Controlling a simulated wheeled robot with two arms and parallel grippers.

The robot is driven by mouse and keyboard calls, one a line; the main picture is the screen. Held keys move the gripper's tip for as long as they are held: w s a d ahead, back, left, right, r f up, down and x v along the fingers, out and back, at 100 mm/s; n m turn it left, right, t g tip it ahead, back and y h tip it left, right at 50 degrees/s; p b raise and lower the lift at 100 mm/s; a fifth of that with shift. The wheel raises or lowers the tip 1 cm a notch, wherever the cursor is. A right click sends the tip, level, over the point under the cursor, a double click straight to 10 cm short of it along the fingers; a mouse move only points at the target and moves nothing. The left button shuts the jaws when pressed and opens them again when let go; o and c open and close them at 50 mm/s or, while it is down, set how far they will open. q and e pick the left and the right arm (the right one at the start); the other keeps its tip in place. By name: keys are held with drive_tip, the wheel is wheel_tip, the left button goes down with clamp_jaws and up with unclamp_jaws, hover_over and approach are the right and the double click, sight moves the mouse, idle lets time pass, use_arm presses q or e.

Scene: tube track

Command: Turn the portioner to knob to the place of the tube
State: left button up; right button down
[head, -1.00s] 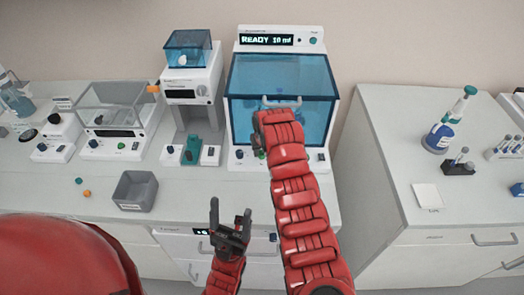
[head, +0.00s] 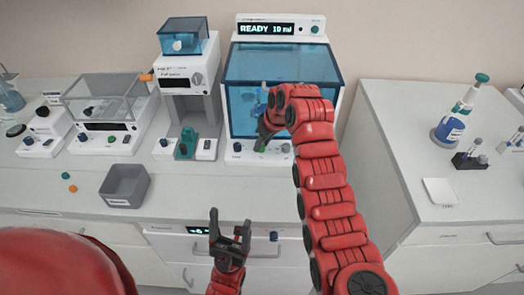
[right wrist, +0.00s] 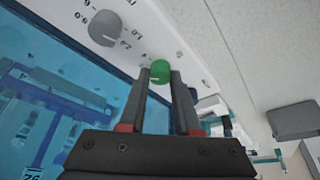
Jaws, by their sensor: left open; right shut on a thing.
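The portioner (head: 318,110) is a white machine with a blue see-through hood and a lit display reading "READY 10 ml". Its front strip carries a row of knobs. A green knob (right wrist: 160,71) sits between the fingertips of my right gripper (right wrist: 161,76), which is shut on it. In the head view my right gripper (head: 264,132) points down at this strip, and my wrist hides part of the hood. A grey dial knob (right wrist: 104,28) with printed numbers is beside it. My left gripper (head: 230,219) is open and empty, low in front of the bench. The tube's place cannot be made out.
A grey bin (head: 124,186) and two small caps lie on the bench at left. A white dispenser (head: 189,85) with a blue hopper stands left of the portioner. On the right bench are a bottle (head: 452,127) and a small rack (head: 469,161).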

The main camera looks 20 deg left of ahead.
drive_tip(key=shift+w+d+f+n+g+b, duration=0.1)
drive_tip(key=shift+n+g+b, duration=0.2)
drive_tip(key=shift+n+b, duration=0.6)
drive_tip(key=c, duration=0.6)
unclamp_jaws()
drive_tip(key=shift+y, duration=0.3)
drive_tip(key=shift+r, duration=0.25)
drive_tip(key=p+v, duration=1.5)
drive_tip(key=v, duration=0.2)
